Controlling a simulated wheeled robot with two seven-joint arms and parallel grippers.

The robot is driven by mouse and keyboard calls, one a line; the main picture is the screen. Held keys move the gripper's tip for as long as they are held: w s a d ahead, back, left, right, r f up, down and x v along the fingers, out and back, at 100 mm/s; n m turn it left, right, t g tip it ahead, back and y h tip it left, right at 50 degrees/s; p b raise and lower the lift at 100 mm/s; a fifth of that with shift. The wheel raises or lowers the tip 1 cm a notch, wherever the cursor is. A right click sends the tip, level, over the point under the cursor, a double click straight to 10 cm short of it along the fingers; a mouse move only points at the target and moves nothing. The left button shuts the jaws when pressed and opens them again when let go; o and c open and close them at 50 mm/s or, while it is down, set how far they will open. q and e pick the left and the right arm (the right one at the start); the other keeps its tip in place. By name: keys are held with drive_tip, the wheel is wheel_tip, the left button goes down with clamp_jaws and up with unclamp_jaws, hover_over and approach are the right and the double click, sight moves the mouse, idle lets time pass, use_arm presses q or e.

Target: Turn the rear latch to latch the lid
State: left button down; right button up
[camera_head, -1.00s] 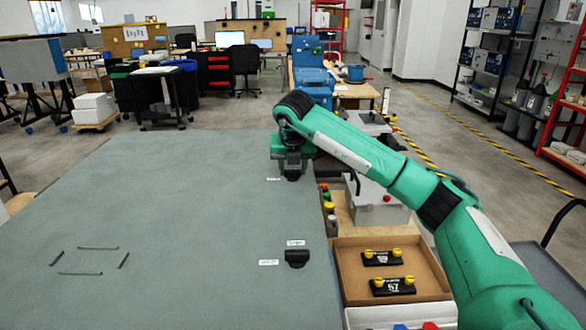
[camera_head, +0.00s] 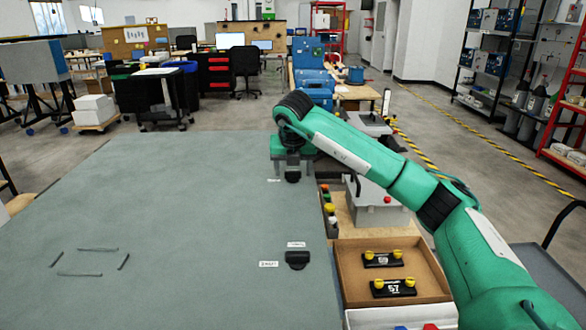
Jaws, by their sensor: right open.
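The lid (camera_head: 190,200) is a wide grey-green flat panel filling the left and middle of the view. The rear latch (camera_head: 293,178) is a small black knob near the lid's far right edge, with a small white label (camera_head: 273,181) at its left. My right gripper (camera_head: 292,170) is open at the rear latch, its fingers spread left and right around or just above it. I cannot tell whether they touch it. The front latch (camera_head: 297,260) is a similar black knob nearer me, with white labels behind it and at its left. My left gripper is not in view.
A cardboard tray (camera_head: 344,275) right of the lid holds two black parts with yellow knobs (camera_head: 394,287). A grey box with a red button (camera_head: 380,205) stands behind it under my right arm. The lid's middle is clear.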

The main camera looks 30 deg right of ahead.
sight(293, 171)
drive_tip(key=shift+s+a+r, duration=0.1)
drive_tip(key=shift+r, duration=0.25)
drive_tip(key=v, duration=0.3)
drive_tip(key=shift+r+b, duration=0.1)
drive_tip(key=shift+b, duration=0.3)
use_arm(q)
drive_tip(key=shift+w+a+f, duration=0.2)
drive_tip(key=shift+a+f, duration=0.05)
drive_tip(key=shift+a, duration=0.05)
use_arm(e)
drive_tip(key=v, duration=0.9)
drive_tip(key=shift+s+r, duration=0.15)
drive_tip(key=shift+r, duration=0.2)
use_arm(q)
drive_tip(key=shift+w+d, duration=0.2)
use_arm(e)
drive_tip(key=shift+a, duration=0.1)
